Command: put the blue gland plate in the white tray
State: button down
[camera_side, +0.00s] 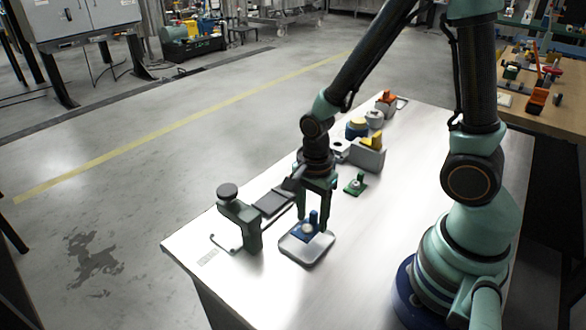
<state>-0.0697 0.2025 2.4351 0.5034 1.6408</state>
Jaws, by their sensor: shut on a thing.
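The blue gland plate (304,231) is a small blue piece with an upright blue part and a pale round spot on it. It is at the white tray (300,252), a shallow tray with rounded corners near the table's front left. My gripper (312,216) points down over the tray and is shut on the blue gland plate. The plate is over the tray's back part. I cannot tell whether it touches the tray floor.
A dark grey clamp-like stand (241,222) is close to the tray's left. A green piece (356,184) lies behind right. A grey block with a yellow part (367,152) and several other parts stand farther back. The table right of the tray is clear.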

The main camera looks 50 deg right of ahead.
jog(key=shift+f, duration=1.65)
jog(key=shift+f, duration=0.15)
jog(key=c, duration=0.5)
grip_release()
notch_tip(320, 180, up, 12)
jog(key=shift+r, duration=0.2)
notch_tip(320, 180, up, 6)
jog(key=d+n+t, duration=0.1)
jog(key=n+t, duration=0.2)
jog(key=n, duration=0.6)
notch_tip(320, 180, up, 5)
jog(key=n+t, duration=0.2)
jog(key=n, duration=0.6)
send_over(311, 224)
jog(key=d, duration=0.2)
jog(key=shift+w+d+r+n+t, duration=0.2)
jog(key=shift+r+n+t, duration=0.1)
jog(key=shift+r+n, duration=0.15)
